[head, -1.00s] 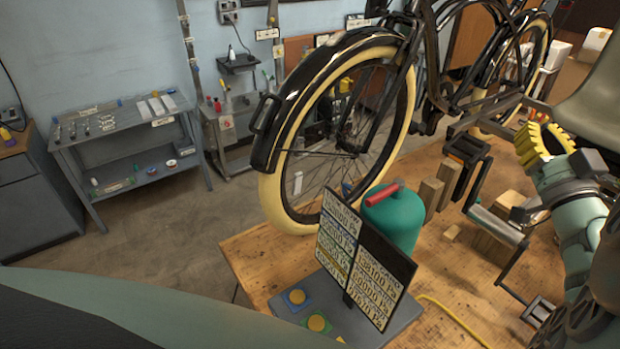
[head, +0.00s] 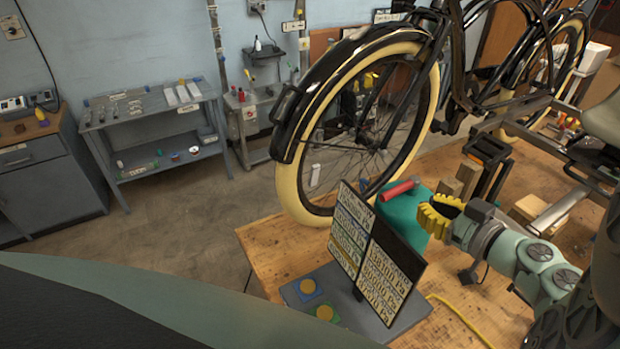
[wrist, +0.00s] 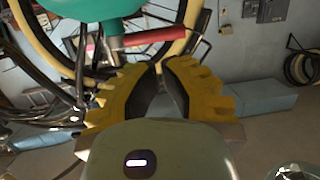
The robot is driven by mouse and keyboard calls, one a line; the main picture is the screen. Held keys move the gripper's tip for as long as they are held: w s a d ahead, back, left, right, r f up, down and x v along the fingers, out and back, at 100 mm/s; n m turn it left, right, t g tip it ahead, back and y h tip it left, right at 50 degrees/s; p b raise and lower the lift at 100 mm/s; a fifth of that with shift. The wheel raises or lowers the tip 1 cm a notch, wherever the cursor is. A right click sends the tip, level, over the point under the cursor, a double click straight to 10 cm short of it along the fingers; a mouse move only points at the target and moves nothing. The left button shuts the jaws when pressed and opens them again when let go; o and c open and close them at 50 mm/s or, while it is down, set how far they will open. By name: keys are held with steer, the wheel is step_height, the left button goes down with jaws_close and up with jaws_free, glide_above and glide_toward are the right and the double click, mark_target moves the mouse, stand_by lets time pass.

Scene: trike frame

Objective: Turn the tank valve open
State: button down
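The teal tank (head: 402,210) stands on the wooden bench, partly hidden by the sign board and my gripper. The red valve handle (head: 398,190) lies across its top. In the wrist view the tank (wrist: 95,8) is at the top edge, and the red handle (wrist: 152,38) points right, just beyond my fingertips. My gripper (head: 434,212) has yellow ribbed fingers and is at the tank's right side in the head view. In the wrist view its fingertips (wrist: 161,66) are a narrow gap apart with nothing between them. Whether a finger touches the tank cannot be told.
A sign board (head: 375,258) stands on a grey base with round yellow buttons in front of the tank. The bicycle's cream-tyred wheel (head: 290,190) is close behind it. Wooden blocks (head: 466,172) and metal stands are to the right. A yellow cable (head: 458,312) lies on the bench.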

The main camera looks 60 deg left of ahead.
mark_target(396, 189)
steer(key=a, duration=0.2)
steer(key=a+p, duration=0.1)
steer(key=a, duration=0.1)
steer(key=a+f+p, duration=0.1)
steer(key=a, duration=0.1)
steer(key=shift+a+f, duration=0.1)
steer(key=shift+a, duration=0.15)
steer(key=shift+s+a+r+t+p, duration=0.1)
steer(key=shift+a+r+t+p, duration=0.15)
steer(key=shift+p, duration=0.6)
steer(key=shift+a+f+m+t+p, duration=0.3)
steer(key=shift+f+m+t+p, duration=0.1)
steer(key=shift+m+t, duration=0.1)
